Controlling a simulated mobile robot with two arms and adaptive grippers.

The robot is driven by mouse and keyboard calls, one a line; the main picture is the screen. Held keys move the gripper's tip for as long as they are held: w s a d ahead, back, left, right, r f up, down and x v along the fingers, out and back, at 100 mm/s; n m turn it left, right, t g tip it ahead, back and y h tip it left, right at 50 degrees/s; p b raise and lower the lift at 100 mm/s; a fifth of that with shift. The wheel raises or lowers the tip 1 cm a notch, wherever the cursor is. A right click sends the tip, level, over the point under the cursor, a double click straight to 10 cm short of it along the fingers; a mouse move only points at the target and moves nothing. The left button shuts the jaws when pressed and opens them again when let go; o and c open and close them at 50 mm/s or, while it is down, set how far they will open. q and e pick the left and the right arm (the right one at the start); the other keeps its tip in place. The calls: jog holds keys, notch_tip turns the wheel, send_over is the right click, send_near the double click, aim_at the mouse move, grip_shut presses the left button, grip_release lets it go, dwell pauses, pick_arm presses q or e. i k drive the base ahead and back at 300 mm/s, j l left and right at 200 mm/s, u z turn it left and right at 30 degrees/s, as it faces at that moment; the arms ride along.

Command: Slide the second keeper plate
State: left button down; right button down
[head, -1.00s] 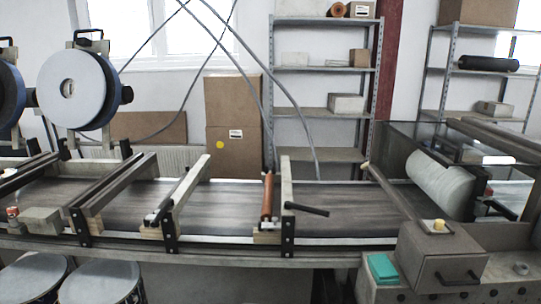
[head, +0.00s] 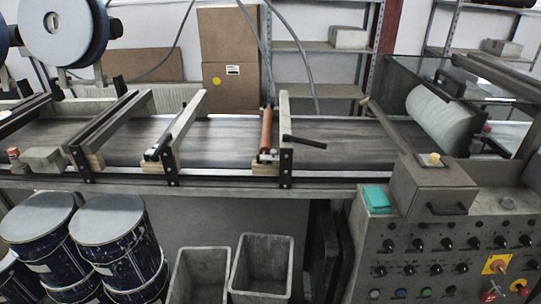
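Several crossbars span the grey conveyor belt (head: 228,140). Upright black plates with holes sit at their near ends: one at the left (head: 84,164), one in the middle (head: 172,168) and one at the right (head: 286,166). I cannot tell for sure which is the second keeper plate, or whether any has been slid. An orange-brown roller (head: 266,130) lies beside the right crossbar (head: 284,120), and a black handle (head: 305,142) sticks out to its right. Neither of my grippers is in view.
A control box (head: 433,187) and knob panel (head: 440,255) stand at the front right, with a teal item (head: 376,199) beside the box. Blue drums (head: 118,245) and two grey bins (head: 262,265) stand below the conveyor. A white roll (head: 440,118) is at its right end.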

aim_at(273, 157)
jog(key=i+j, duration=0.15)
jog(key=j, duration=0.25)
jog(key=i+j+z, duration=0.15)
jog(key=j, duration=0.25)
jog(key=i+j, duration=0.15)
jog(key=j, duration=0.25)
jog(key=i+j+z, duration=0.15)
jog(key=j, duration=0.3)
jog(key=i+j, duration=0.15)
jog(key=j, duration=0.25)
jog(key=i+j+z, duration=0.15)
jog(key=j, duration=0.3)
